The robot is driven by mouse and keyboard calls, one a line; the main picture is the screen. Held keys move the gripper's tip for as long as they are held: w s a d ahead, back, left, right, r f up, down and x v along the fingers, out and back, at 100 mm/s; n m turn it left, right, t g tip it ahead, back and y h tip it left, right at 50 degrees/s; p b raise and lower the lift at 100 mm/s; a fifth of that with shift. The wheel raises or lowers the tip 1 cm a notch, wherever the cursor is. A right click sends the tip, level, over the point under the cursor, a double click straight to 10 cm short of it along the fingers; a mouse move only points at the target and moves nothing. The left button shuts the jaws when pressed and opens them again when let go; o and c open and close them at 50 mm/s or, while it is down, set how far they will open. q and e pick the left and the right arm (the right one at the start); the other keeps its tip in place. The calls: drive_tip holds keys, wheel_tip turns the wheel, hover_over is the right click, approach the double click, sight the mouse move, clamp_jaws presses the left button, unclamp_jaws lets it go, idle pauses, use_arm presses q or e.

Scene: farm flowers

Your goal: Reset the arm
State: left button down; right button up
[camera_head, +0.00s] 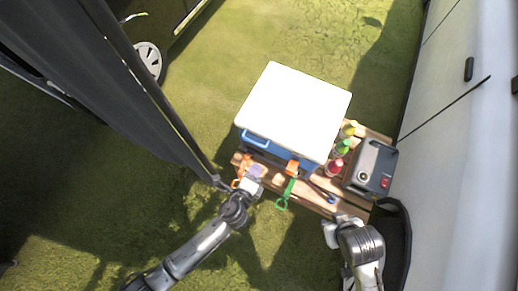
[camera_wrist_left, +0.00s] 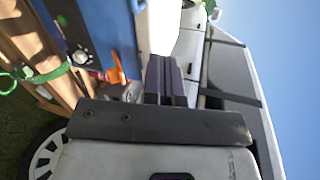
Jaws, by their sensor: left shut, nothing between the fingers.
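My left arm (camera_head: 195,250) reaches up from the bottom left in the head view. Its gripper (camera_head: 254,174) is at the front edge of the wooden table, beside the front left corner of the blue cooler. In the left wrist view my left gripper (camera_wrist_left: 166,78) has its dark fingers together with nothing between them. My right arm (camera_head: 362,250) stands at the lower right, and its gripper (camera_head: 330,232) is just in front of the table's right end. Its fingers are too small to read.
A blue cooler (camera_head: 262,146) with a white lid (camera_head: 295,108) stands on the wooden table (camera_head: 312,196). Orange and green-handled tools (camera_head: 285,192) lie in front. Bottles (camera_head: 342,148) and a grey box (camera_head: 371,168) are at the right. A vehicle stands at the right; grass lies left.

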use_arm(q)
drive_tip(key=s+a+r+n+g+y, duration=0.2)
drive_tip(key=a+r+n+g+y, duration=0.15)
drive_tip(key=a+n, duration=0.5)
drive_tip(key=s+a+r+n+g+y, duration=0.25)
drive_tip(key=a+r+n, duration=0.3)
drive_tip(key=n, duration=0.55)
drive_tip(key=s+a+f+n+g, duration=0.2)
drive_tip(key=s+a, duration=0.2)
drive_tip(key=s, duration=0.4)
drive_tip(key=s+a+f+n+g, duration=0.2)
drive_tip(key=s+a, duration=0.2)
drive_tip(key=s, duration=0.3)
wheel_tip(320, 180, up, 37)
drive_tip(key=p, duration=3.6)
drive_tip(key=shift+w+f, duration=0.15)
drive_tip(key=shift+w, duration=0.25)
